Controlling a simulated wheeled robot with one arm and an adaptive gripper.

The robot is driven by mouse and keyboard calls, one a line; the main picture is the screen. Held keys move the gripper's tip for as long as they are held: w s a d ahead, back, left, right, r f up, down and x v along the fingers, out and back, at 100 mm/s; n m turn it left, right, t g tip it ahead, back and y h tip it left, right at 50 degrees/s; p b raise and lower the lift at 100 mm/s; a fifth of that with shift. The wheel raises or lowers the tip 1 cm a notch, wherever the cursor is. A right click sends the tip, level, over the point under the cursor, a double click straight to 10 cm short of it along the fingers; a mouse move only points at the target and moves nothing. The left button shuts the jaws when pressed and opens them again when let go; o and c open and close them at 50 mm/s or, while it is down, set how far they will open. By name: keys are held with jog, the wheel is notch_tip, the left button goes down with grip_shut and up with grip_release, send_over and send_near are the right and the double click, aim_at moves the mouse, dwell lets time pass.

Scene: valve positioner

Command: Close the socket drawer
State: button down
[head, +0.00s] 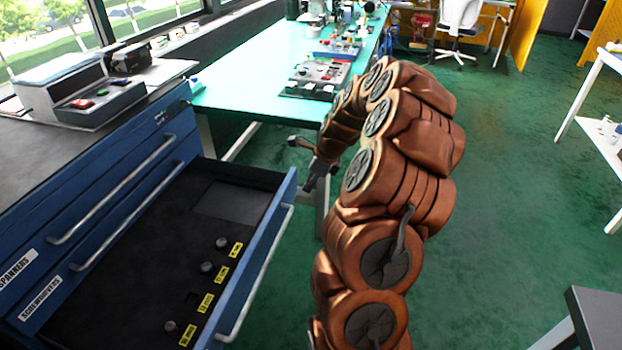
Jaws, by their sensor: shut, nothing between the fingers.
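The socket drawer (130,250) is pulled out from the blue cabinet (130,165). Its dark inside shows a few round grey sockets, such as this one (207,267), beside yellow labels. An empty recess shows between two of the sockets. The drawer's blue front panel (283,215) carries a long silver handle (262,268) on its outer side. My gripper (308,188) is shut and empty, just beyond the far end of the drawer front, on its outer side. I cannot tell whether it touches the panel.
Two shut drawers with silver handles (118,210) sit above the open one. A grey device (85,88) stands on the cabinet top. A turquoise workbench (255,85) stands behind my gripper. Green floor (510,190) is clear to the right; a grey surface (600,320) juts in lower right.

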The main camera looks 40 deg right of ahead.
aim_at(289, 193)
jog(key=w+a+f, duration=0.3)
jog(key=w+f, duration=0.2)
dwell(0.4)
jog(key=shift+w+a+p, duration=0.1)
jog(key=shift+w+p, duration=0.1)
jog(key=shift+p, duration=0.15)
